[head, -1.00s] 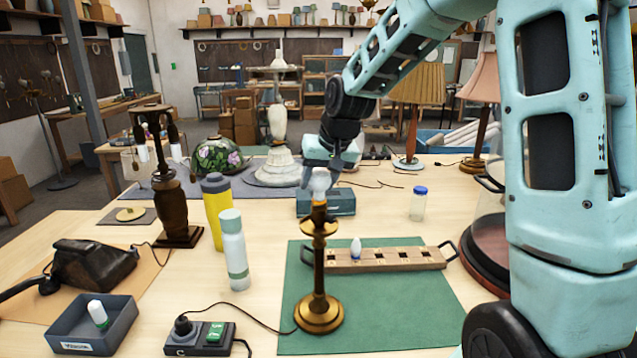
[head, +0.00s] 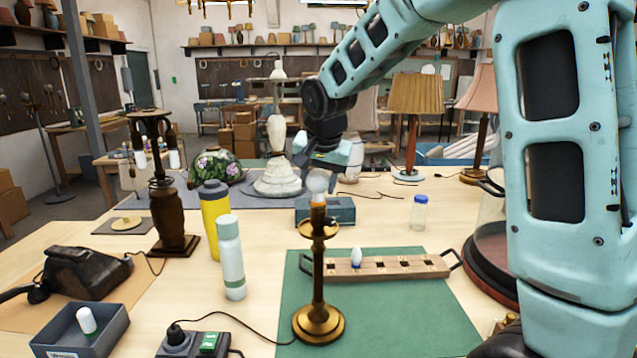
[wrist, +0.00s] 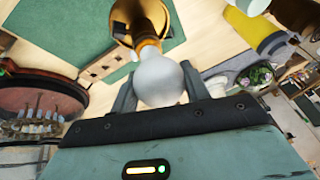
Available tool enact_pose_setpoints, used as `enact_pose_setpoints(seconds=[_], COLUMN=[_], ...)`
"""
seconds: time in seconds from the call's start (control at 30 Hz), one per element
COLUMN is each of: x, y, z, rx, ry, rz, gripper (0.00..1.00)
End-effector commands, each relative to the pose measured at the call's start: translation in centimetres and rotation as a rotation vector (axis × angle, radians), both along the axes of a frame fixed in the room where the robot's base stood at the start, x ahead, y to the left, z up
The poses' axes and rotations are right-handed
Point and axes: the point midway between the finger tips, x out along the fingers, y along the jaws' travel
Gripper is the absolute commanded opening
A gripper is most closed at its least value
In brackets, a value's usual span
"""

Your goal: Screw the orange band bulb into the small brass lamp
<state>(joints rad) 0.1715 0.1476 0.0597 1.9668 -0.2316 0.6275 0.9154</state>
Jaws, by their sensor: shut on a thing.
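The small brass lamp (head: 317,275) stands upright on the green mat (head: 430,315). A white round bulb (head: 317,187) sits at the top of its stem, and its base meets the socket. My gripper (head: 322,172) is over the lamp top, shut on this bulb. In the wrist view the bulb (wrist: 160,80) is between the two fingers (wrist: 158,90), with an orange-gold ring (wrist: 148,46) at its neck toward the brass lamp (wrist: 138,20). How deep the bulb's base is in the socket is hidden.
A wooden rack (head: 390,267) behind the lamp holds a blue-banded bulb (head: 356,258). A grey tray (head: 110,338) holds a green-banded bulb (head: 87,320). White (head: 231,260) and yellow (head: 212,215) bottles stand left. A switch box (head: 195,343) with a cable is in front.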

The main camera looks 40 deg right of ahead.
Motion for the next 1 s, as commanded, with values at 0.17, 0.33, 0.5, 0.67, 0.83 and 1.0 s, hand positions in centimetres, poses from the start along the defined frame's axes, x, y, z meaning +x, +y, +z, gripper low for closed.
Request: enact_pose_setpoints(seconds=[0.17,0.33,0.5,0.67,0.83,1.0], x=[0.13,0.11,0.05,-0.04,-0.11,-0.11], y=[0.16,0.14,0.05,-0.03,-0.13,-0.12], z=[-0.40,-0.37,-0.22,-0.02,0.08,0.05], rx=[-0.002,-0.001,-0.003,-0.002,-0.001,-0.001], ry=[-0.006,-0.006,-0.003,-0.003,-0.004,-0.004], rz=[-0.124,-0.312,-0.523,-0.667,-0.695,-0.697], gripper=[0.26,0.26,0.26,0.26,0.26,0.26])
